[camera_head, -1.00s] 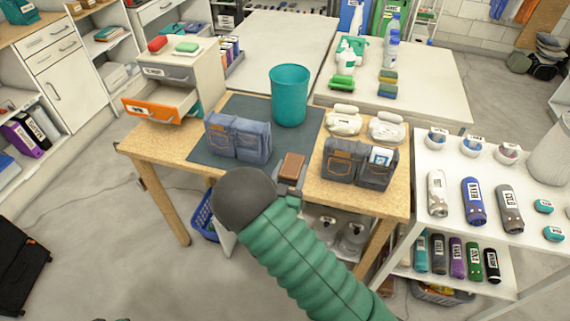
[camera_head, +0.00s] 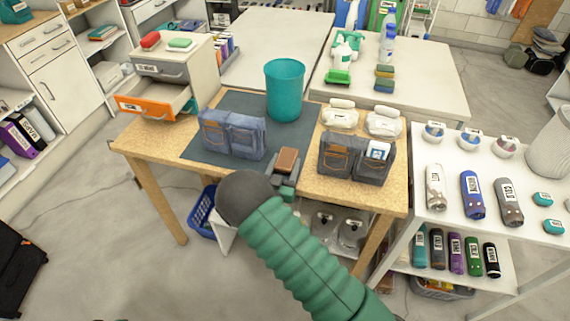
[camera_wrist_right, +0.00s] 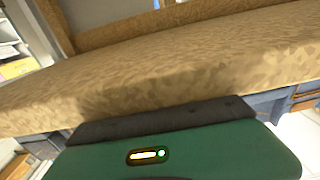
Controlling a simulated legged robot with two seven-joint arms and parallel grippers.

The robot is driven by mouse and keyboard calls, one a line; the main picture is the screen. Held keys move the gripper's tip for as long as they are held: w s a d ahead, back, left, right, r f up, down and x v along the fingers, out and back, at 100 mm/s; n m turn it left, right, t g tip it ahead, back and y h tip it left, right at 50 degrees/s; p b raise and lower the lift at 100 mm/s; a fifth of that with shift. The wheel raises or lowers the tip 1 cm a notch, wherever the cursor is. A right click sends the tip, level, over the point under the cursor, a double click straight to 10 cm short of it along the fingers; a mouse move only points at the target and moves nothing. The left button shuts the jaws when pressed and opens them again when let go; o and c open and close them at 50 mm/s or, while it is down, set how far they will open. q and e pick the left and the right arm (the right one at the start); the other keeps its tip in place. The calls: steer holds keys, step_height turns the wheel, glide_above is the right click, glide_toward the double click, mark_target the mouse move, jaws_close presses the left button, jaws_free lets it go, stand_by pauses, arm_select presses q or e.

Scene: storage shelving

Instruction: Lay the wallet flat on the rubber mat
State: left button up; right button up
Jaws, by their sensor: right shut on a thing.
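A brown wallet (camera_head: 288,160) is in my right gripper (camera_head: 286,176), at the front edge of the wooden table in the head view. It overlaps the front right part of the dark rubber mat (camera_head: 240,102); I cannot tell whether it touches the mat. The gripper is shut on the wallet's near end. My left gripper is out of view.
A blue denim pouch (camera_head: 232,133) and a teal bin (camera_head: 284,90) stand on the mat. A dark denim pouch (camera_head: 356,157) and white packs (camera_head: 362,118) stand to the right. A drawer unit with an open orange drawer (camera_head: 152,103) stands at left.

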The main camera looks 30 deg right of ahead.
steer(key=shift+s+a+f, duration=0.1)
steer(key=shift+f, duration=0.2)
steer(key=o, duration=1.5)
steer(key=shift+f, duration=0.15)
steer(key=shift+c, duration=0.2)
steer(key=shift+o, duration=0.3)
steer(key=shift+f, duration=0.1)
steer(key=shift+s+f, duration=0.1)
steer(key=shift+r+p, duration=0.6)
steer(key=shift+r, duration=0.1)
steer(key=v, duration=1.1)
steer(key=shift+s+a+r, duration=0.2)
steer(key=shift+a, duration=0.1)
steer(key=shift+d, duration=0.15)
